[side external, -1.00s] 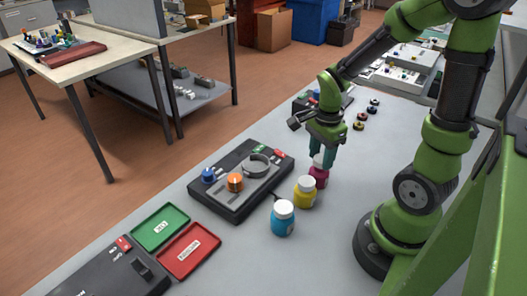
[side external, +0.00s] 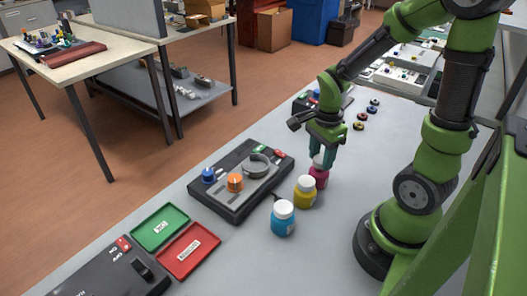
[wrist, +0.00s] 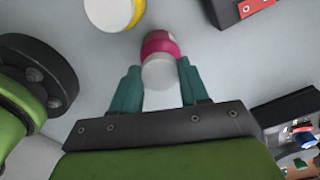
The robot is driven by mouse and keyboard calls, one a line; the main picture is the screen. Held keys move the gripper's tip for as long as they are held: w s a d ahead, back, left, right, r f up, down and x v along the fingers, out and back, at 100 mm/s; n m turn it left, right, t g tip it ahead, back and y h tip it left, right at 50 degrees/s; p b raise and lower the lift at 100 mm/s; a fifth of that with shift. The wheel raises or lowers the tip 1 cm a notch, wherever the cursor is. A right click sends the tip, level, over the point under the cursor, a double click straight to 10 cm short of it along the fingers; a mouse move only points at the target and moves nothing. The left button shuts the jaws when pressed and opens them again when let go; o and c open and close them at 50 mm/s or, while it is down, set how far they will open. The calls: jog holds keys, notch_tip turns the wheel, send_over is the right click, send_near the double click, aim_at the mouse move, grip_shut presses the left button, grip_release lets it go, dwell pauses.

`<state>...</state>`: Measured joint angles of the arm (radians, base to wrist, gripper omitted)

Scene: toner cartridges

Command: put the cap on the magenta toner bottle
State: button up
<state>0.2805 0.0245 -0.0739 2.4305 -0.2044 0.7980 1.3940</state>
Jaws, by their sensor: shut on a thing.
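The magenta toner bottle (side external: 319,178) stands upright on the grey bench, right of the yellow bottle, and it shows in the wrist view (wrist: 160,43) just beyond my fingertips. My gripper (side external: 323,157) points down directly above it. In the wrist view, my gripper's (wrist: 160,79) two teal fingers are shut on a white cap (wrist: 159,73). The cap lines up with the top of the magenta bottle and overlaps it in view. I cannot tell whether the cap is seated or just above the neck.
A yellow bottle (side external: 305,192) and a cyan bottle (side external: 283,218), both with white caps, stand to the left. A dark control panel (side external: 240,180) with knobs lies behind them. Green (side external: 160,228) and red (side external: 188,250) trays lie at the lower left. Small dark round parts lie behind my gripper.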

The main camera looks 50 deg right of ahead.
dwell(0.8)
jog(key=o, duration=1.6)
jog(key=shift+r, duration=2.45)
grip_shut()
jog(key=shift+f, duration=0.2)
jog(key=shift+f, duration=2.15)
